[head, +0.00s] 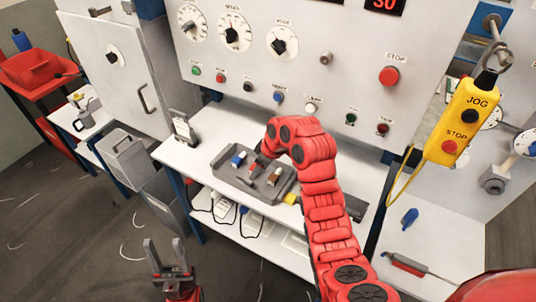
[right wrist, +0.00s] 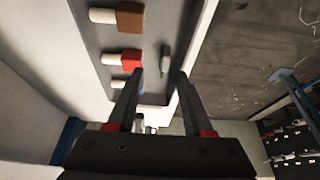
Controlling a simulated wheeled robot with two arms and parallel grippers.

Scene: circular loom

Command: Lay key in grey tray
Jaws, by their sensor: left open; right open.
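The grey tray (head: 226,179) lies on the white bench below the control panel. It also fills the upper middle of the right wrist view (right wrist: 170,22). A small grey piece that looks like the key (right wrist: 165,62) lies in the tray near its edge, apart from the coloured pieces. My right gripper (right wrist: 161,76) is open over the tray, its fingertips either side of and just short of this piece; nothing is held. In the head view my right gripper (head: 256,166) is partly hidden by its red arm. My left gripper (head: 166,256) is open and empty over the floor at lower left.
In the tray lie a blue piece (head: 238,158), a brown piece (right wrist: 130,18) and a red piece (right wrist: 122,60), the last two with white ends. A yellow pendant (head: 467,120) hangs at right. A grey bin (head: 126,158) stands left of the bench.

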